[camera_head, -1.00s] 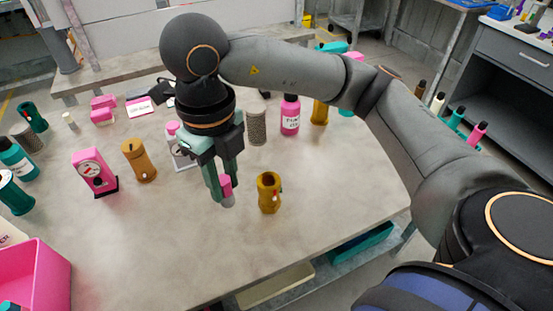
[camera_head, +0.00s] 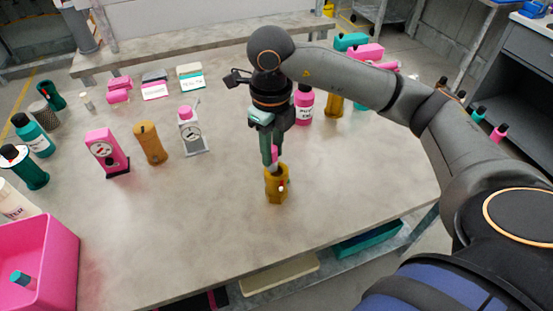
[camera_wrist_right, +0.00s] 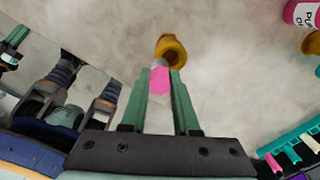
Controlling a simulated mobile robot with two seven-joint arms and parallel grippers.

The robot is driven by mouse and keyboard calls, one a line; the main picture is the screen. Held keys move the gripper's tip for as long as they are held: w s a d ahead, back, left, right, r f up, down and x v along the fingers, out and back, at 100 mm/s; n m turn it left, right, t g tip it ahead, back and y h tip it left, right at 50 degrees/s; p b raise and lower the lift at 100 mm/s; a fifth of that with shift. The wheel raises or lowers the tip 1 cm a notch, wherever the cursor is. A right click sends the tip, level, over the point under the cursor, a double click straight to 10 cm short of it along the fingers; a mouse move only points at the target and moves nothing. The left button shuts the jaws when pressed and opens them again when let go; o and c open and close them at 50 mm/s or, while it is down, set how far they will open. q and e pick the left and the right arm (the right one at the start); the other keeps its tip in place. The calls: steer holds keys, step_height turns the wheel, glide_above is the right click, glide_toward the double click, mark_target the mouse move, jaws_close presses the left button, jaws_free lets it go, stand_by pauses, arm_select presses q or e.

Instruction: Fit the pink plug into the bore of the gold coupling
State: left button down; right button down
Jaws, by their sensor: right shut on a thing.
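The gold coupling (camera_head: 277,188) stands upright on the table, its bore facing up. My right gripper (camera_head: 271,160) is directly above it, pointing down, with its green fingers shut on the pink plug (camera_head: 274,155). In the right wrist view the plug (camera_wrist_right: 159,81) sits between the fingertips, and its grey end reaches the rim of the coupling (camera_wrist_right: 172,50). I cannot tell whether the grey end is inside the bore or just over it. The fingers hide part of the plug in the head view. My left gripper is not in view.
A pink gauge (camera_head: 107,153), an orange-brown bottle (camera_head: 150,143) and a grey gauge with a pink top (camera_head: 193,134) stand to the left. A pink bottle (camera_head: 304,104) stands behind the gripper. A pink bin (camera_head: 50,250) is at front left. The table around the coupling is clear.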

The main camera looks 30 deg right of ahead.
mark_target(276, 161)
steer(key=shift+w+d+f, duration=0.25)
steer(key=shift+d+f, duration=0.25)
steer(key=shift+f, duration=0.1)
steer(key=f, duration=0.3)
steer(key=shift+w+d, duration=0.15)
steer(key=shift+d, duration=0.2)
steer(key=shift+f+p, duration=0.3)
steer(key=shift+f, duration=0.2)
steer(key=shift+f, duration=0.1)
steer(key=c, duration=0.7)
jaws_free()
steer(key=shift+o, duration=0.2)
